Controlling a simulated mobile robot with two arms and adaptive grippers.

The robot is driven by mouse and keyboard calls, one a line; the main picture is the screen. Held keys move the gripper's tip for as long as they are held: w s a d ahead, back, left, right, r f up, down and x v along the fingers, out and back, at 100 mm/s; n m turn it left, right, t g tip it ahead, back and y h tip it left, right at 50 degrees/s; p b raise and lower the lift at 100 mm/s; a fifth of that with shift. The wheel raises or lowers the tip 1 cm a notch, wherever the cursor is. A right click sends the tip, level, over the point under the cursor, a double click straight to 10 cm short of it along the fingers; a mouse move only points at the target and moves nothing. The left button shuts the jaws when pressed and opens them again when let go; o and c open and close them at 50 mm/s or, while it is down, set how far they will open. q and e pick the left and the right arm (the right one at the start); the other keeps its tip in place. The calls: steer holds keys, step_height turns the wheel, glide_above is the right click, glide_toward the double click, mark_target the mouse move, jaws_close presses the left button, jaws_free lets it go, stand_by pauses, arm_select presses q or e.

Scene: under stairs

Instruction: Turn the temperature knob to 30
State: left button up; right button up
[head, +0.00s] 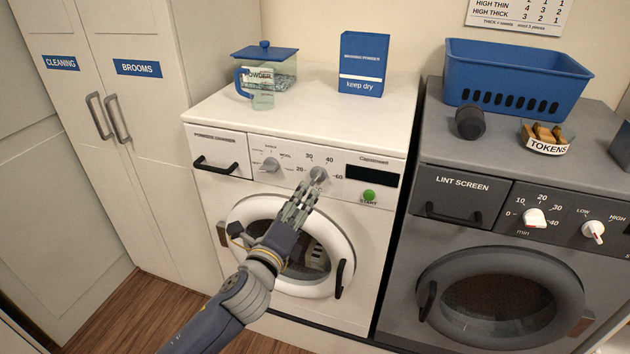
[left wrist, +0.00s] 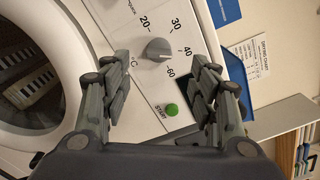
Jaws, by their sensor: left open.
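The temperature knob (head: 319,174) is a grey round dial on the front panel of the white washing machine (head: 340,225), with 20, 30, 40 and 60 printed around it. In the left wrist view the knob (left wrist: 158,49) shows ahead, between the two fingers in the picture; I cannot tell surely which number it points to. My left gripper (head: 300,192) is just below and left of the knob in the head view. In the left wrist view its fingers (left wrist: 161,62) are spread wide with nothing between them. Contact with the knob does not show. My right gripper is in neither view.
A green START button (head: 369,195) lies close below right of the knob. Another dial (head: 270,165) and a drawer handle (head: 214,165) are to the left. The round door (head: 245,215) is below. A grey dryer (head: 395,300) stands at right.

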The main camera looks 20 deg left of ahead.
mark_target(313, 180)
arm_select(q)
steer(key=w+p, duration=0.1)
steer(key=w, duration=0.8)
steer(key=shift+w+d, duration=0.15)
steer(key=shift+w, duration=0.25)
steer(key=c, duration=1.1)
